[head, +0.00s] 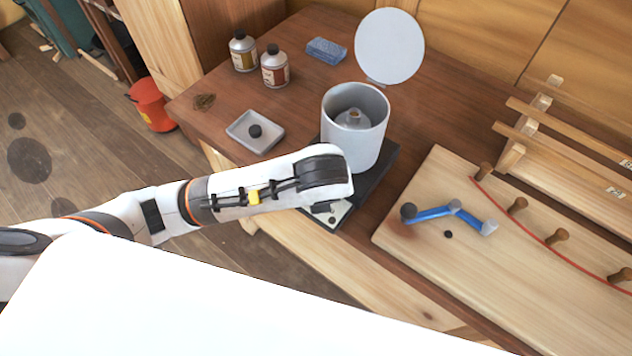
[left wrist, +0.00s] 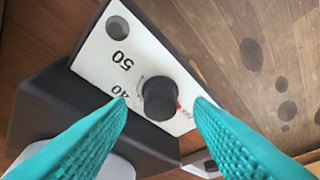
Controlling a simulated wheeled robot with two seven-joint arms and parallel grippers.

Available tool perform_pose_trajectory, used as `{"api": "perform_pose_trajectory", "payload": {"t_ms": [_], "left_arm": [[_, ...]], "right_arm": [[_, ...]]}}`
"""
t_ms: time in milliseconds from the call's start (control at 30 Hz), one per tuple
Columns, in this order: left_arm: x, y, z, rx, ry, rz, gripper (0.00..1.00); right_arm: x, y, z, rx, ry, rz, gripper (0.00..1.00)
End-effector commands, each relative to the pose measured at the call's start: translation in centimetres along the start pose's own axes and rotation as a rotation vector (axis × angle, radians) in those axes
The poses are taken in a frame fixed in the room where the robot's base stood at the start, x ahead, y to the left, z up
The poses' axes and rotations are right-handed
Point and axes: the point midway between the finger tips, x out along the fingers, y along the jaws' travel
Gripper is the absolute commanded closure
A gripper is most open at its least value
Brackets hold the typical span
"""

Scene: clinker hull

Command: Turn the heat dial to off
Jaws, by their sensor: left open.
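The heat dial (left wrist: 160,98) is a black round knob on a white panel (left wrist: 105,58) marked 50 and 40, with a small red mark beside the knob. In the head view the panel (head: 341,213) is on the front of the black base under a white cylindrical pot (head: 355,125). My left gripper (left wrist: 162,102) is open, with one teal fingertip on each side of the dial; I cannot tell whether they touch it. In the head view my left gripper (head: 325,207) is over the panel and hides part of it. My right gripper is not in view.
The pot's round lid (head: 389,46) stands open behind it. A grey tray (head: 255,132) with a dark lump, two bottles (head: 274,66) and a blue block (head: 327,50) are on the bench. A wooden board (head: 480,255) with pegs and a blue jointed tool (head: 432,213) lies right.

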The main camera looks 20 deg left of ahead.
Motion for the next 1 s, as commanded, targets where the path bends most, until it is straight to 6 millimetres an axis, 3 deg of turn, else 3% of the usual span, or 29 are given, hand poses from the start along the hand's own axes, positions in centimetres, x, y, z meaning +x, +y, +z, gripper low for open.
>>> {"api": "perform_pose_trajectory", "payload": {"t_ms": [33, 300, 500, 700, 1000], "left_arm": [[-1.4, 0.0, -0.3, 0.002, 0.004, 0.001, 0.53], [-6.9, 0.0, -0.6, 0.003, 0.006, 0.001, 0.53], [-9.9, 0.1, -0.4, 0.002, 0.005, 0.002, 0.53], [-11.0, 0.0, -0.1, 0.000, 0.002, 0.000, 0.53], [-11.0, 0.0, 0.0, -0.001, 0.001, 0.000, 0.53]], "right_arm": [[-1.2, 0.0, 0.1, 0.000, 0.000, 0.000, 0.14], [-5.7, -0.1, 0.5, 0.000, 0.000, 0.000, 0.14], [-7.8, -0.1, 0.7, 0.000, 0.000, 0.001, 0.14], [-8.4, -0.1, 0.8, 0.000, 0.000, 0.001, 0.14], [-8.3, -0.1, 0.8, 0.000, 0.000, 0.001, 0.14]]}}
